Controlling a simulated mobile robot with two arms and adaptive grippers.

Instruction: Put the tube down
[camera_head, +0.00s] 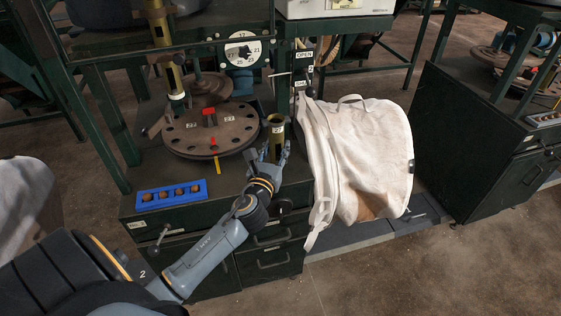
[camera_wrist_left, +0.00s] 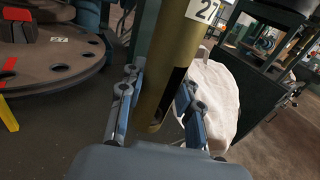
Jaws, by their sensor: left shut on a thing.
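A brass-coloured tube (camera_head: 276,134) with a white number label stands upright between the fingers of my left gripper (camera_head: 275,157), above the front of the dark bench. In the left wrist view the tube (camera_wrist_left: 170,65) fills the middle, with a dark slot low on its side. The fingers of the left gripper (camera_wrist_left: 158,105) are on both sides of it and shut on it. Its lower end shows near the palm; I cannot tell whether it touches the bench. My right gripper does not show in either view.
A round plate with holes (camera_head: 210,142) lies left of the tube. A blue tray (camera_head: 171,194) with several brown balls sits at the bench's front left. A white bulk bag (camera_head: 358,158) hangs close on the right. Bare bench top (camera_head: 235,176) shows between plate and gripper.

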